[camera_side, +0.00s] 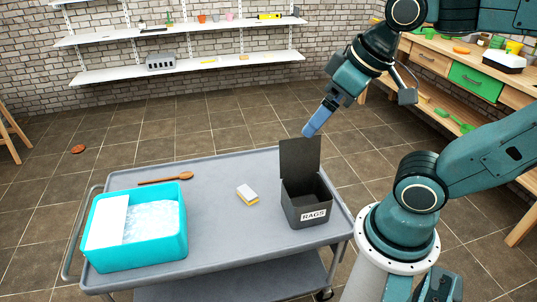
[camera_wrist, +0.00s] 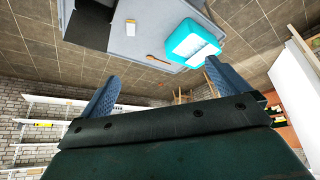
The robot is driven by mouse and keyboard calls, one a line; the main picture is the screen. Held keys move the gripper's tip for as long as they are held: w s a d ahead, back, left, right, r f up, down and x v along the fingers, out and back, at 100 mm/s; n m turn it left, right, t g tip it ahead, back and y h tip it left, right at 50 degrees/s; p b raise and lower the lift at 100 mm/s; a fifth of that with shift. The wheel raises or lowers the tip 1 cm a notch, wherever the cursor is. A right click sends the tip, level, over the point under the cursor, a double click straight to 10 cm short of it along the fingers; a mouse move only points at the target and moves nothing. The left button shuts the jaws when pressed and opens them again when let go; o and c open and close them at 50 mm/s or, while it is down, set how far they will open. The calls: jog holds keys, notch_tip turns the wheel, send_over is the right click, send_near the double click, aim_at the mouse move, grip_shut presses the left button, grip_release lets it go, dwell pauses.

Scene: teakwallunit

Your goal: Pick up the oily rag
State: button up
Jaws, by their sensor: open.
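I cannot make out a cloth that is clearly the oily rag in either view. A dark bin labelled RAGS (camera_side: 306,214) stands on the right of the grey cart, its lid (camera_side: 300,158) raised. The visible part of its inside looks dark, and I cannot tell what it holds. A small reddish-brown thing (camera_side: 78,149) lies on the floor at the far left, too small to name. My gripper (camera_side: 308,133) is in the air above and behind the bin's lid. In the wrist view, its two blue fingers (camera_wrist: 161,70) are wide apart with nothing between them.
The grey cart (camera_side: 220,215) carries a teal tub of foamy water (camera_side: 175,247), a wooden spoon (camera_side: 165,179) and a white and yellow sponge (camera_side: 247,194). Wall shelves (camera_side: 190,67) and a wooden workbench (camera_side: 440,65) stand behind. The cart's middle is mostly clear.

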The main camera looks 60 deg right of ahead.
jog(key=w+d+n+g+h, duration=0.1)
jog(key=w+d+n+h, duration=0.15)
jog(key=w, duration=0.85)
jog(key=w+d+n+h, duration=0.1)
jog(key=w+d, duration=0.2)
jog(key=w, duration=0.8)
jog(key=w+d+f+n+g+h, duration=0.1)
jog(key=w+f+n, duration=0.1)
jog(key=w+f, duration=0.5)
jog(key=w+d+f+n+g+h, duration=0.1)
jog(key=w+d+f+n+h, duration=0.1)
jog(key=w+f, duration=0.55)
jog(key=n+g+h, duration=0.3)
jog(key=n+h, duration=0.4)
jog(key=n, duration=0.3)
send_near(247, 193)
jog(key=x, duration=0.5)
jog(key=shift+w+d, duration=0.1)
jog(key=shift+d, duration=0.2)
jog(key=shift+f, duration=0.1)
